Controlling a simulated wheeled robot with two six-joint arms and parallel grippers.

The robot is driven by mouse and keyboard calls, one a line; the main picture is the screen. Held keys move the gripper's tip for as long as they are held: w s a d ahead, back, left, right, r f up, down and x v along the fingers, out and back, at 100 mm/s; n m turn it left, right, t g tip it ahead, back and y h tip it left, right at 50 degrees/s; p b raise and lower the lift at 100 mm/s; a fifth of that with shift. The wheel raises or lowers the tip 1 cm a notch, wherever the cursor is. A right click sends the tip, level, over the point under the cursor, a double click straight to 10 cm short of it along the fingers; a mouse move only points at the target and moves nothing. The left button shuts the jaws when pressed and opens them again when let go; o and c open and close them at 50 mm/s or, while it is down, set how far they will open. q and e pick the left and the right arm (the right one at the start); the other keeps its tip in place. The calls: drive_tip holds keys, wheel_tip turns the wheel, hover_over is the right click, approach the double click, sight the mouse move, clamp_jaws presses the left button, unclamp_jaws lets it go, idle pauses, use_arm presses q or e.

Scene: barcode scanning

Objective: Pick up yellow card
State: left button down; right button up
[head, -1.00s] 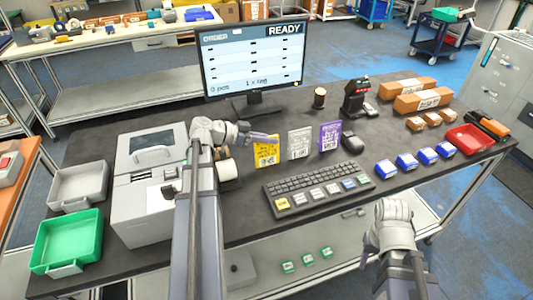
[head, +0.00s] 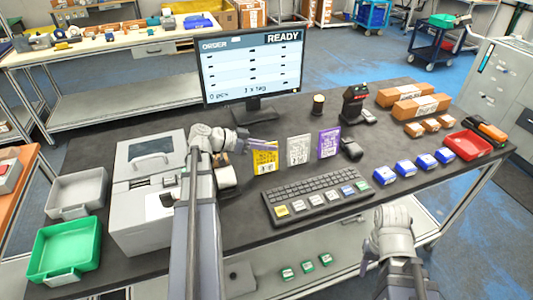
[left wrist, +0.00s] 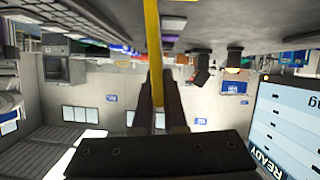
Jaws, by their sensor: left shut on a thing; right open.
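The yellow card (head: 265,160) stands upright on the dark table, at the left of a row of three cards. My left gripper (head: 264,146) is at the card's top edge, reaching in from the left, and is shut on it. In the left wrist view the yellow card (left wrist: 153,35) shows edge-on as a narrow strip between the fingers. I cannot tell whether its lower edge touches the table. My right gripper (head: 392,217) is at the table's front edge, away from the cards, and empty; its fingers are mostly hidden.
A white card (head: 299,150) and a purple card (head: 329,142) stand just right of the yellow one. The keyboard (head: 318,197) lies in front, and the monitor (head: 252,72) stands behind. A grey printer (head: 150,190) is left. Blue boxes (head: 402,168) sit right.

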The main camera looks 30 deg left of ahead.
use_arm(q)
drive_tip(key=shift+r, duration=0.15)
wheel_tip(320, 180, up, 10)
drive_tip(key=p, duration=1)
